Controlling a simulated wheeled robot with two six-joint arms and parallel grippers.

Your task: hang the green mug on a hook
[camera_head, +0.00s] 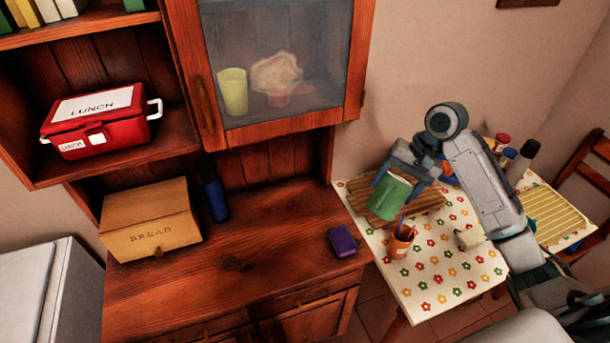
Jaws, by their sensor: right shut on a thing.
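The green mug (389,197) is on the right, at the wooden board on the flowered table. My right gripper (397,177) reaches in from the right and is shut on the mug near its top. The mug is slightly tilted; I cannot tell whether its base touches the board or is just above it. The mug's handle is not clearly visible. No hook can be made out in this view. My left gripper is not in view.
An orange cup with pens (400,242) stands just in front of the mug on the flowered tablecloth (440,283). Several jars (503,143) stand behind my right arm.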

